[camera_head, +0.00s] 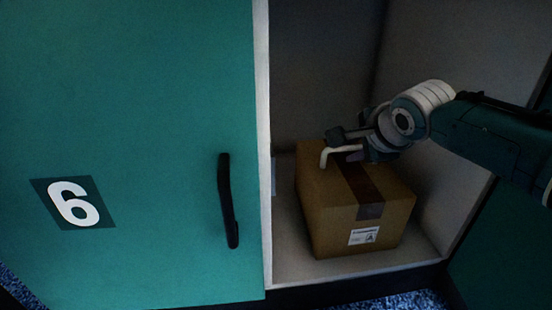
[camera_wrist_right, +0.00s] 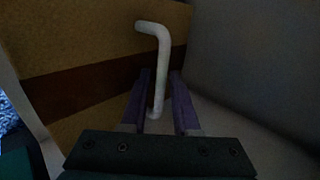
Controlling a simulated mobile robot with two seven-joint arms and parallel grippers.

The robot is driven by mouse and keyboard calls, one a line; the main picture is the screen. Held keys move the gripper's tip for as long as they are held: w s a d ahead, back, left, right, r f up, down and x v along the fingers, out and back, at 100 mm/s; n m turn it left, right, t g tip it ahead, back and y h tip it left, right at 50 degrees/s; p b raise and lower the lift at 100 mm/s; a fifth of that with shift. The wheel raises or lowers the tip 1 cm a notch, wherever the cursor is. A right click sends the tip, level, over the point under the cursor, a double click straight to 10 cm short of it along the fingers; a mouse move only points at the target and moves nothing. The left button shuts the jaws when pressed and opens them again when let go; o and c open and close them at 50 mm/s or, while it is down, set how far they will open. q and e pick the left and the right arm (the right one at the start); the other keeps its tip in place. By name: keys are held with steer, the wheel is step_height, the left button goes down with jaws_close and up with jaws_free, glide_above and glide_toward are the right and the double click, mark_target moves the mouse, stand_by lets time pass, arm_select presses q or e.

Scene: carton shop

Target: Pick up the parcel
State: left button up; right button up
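The parcel (camera_head: 330,205) is a brown cardboard box with a dark tape strip and a white label on its front. It sits on the floor of the open locker compartment. A white bent handle (camera_head: 340,150) is on its top; it also shows in the right wrist view (camera_wrist_right: 163,60). My right gripper (camera_head: 348,143) is at the parcel's top, beside the handle. In the right wrist view its two purple fingers (camera_wrist_right: 160,95) stand apart on either side of the handle's bar, with narrow gaps visible. My left gripper is out of view.
A green locker door (camera_head: 150,100) marked 6, with a black handle (camera_head: 228,200), stands at the left. Grey compartment walls (camera_head: 460,50) enclose the parcel at the back and right. A pale floor strip (camera_head: 290,255) lies clear around the box.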

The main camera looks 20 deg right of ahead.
steer(key=shift+w+f, duration=0.2)
steer(key=shift+w, duration=0.05)
steer(key=shift+s, duration=0.1)
jaws_close()
stand_by(1.2)
steer(key=shift+r, duration=0.2)
